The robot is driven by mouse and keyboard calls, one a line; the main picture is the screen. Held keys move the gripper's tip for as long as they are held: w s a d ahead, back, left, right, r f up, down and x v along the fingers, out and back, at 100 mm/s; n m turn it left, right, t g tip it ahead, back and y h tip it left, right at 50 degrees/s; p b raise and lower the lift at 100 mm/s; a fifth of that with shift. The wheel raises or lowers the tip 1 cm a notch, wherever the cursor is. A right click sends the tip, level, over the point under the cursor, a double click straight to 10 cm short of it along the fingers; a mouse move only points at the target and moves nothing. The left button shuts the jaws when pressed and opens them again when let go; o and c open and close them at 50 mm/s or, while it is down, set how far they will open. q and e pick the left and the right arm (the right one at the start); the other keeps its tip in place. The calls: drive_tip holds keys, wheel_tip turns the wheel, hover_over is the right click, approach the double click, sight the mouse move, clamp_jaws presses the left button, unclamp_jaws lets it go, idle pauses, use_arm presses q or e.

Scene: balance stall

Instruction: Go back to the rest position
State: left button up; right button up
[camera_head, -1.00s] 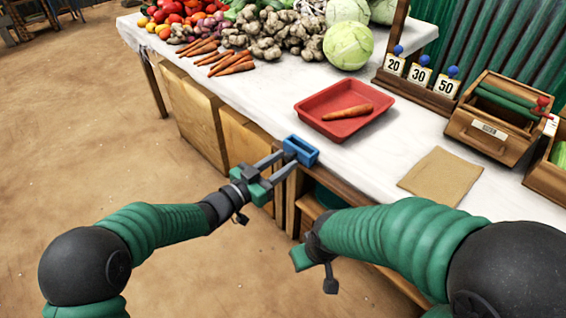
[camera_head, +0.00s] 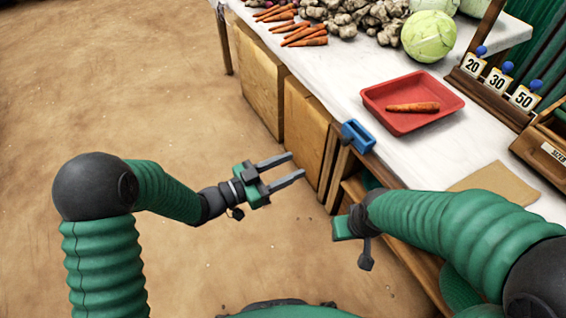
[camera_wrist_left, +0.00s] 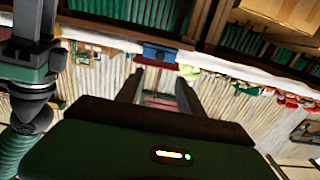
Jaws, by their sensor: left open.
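My left gripper (camera_head: 297,165) is open and empty, with its two grey fingers spread apart over the dirt floor in front of the stall. It is apart from the table and from the blue holder (camera_head: 357,136) at the table's front edge. In the left wrist view, the dark fingers of my left gripper (camera_wrist_left: 158,92) show apart, with the blue holder (camera_wrist_left: 160,53) beyond them. My right arm's green wrist end (camera_head: 348,228) is near the table's front, at the lower right. Its fingers are hidden.
The white-topped table (camera_head: 345,75) bears a red tray (camera_head: 440,118) with a carrot (camera_head: 413,107) in it. The dirt floor (camera_head: 150,80) at left is clear.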

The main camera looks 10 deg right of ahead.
use_arm(q)
drive_tip(key=shift+v, duration=0.85)
drive_tip(key=shift+f, duration=0.1)
